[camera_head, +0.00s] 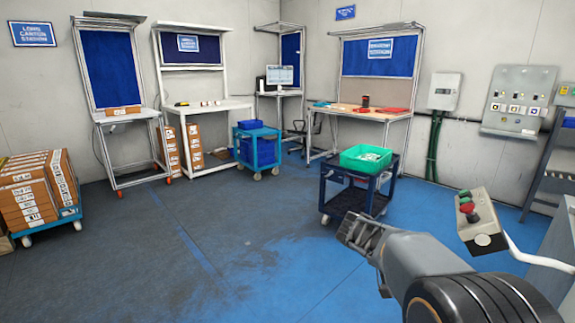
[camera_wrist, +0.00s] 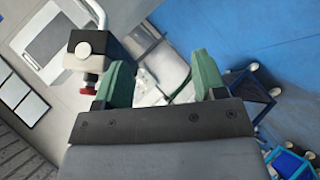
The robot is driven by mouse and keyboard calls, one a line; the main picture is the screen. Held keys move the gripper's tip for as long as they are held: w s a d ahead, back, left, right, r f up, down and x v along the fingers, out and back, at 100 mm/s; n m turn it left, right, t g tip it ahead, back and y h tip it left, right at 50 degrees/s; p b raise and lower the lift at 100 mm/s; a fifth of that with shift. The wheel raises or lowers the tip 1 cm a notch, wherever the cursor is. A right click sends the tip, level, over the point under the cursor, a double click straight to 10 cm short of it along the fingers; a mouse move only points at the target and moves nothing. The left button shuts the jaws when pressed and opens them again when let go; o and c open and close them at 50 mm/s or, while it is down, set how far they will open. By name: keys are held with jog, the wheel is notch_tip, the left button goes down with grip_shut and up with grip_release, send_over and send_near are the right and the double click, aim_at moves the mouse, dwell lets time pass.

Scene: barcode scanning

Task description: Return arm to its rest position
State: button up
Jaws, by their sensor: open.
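My arm reaches in from the lower right in the head view. My gripper (camera_head: 357,232) is at its end, in the air over the blue floor, in front of the dark blue cart. In the wrist view my gripper (camera_wrist: 162,80) shows two green fingers spread apart, with nothing held between them. Pale, blurred shapes show beyond the gap; I cannot tell what they are.
A control box (camera_head: 481,219) with a red button is right of my arm; a similar box (camera_wrist: 90,50) shows in the wrist view. A dark blue cart (camera_head: 376,197) carries a green bin (camera_head: 352,162). Workbenches line the back walls. Stacked cartons (camera_head: 40,190) stand left. The middle floor is clear.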

jog(key=s+a+r+n+y+p, duration=0.35)
jog(key=s+a+y+p, duration=0.45)
jog(key=s, duration=0.4)
jog(key=s+a+r+t+y+p, duration=0.2)
jog(key=s+a+r+y+p, duration=0.1)
jog(key=s+a+r+p, duration=0.3)
notch_tip(320, 180, up, 3)
jog(key=shift+f+t+p, duration=0.1)
jog(key=shift+t+p, duration=0.2)
jog(key=shift+p, duration=0.15)
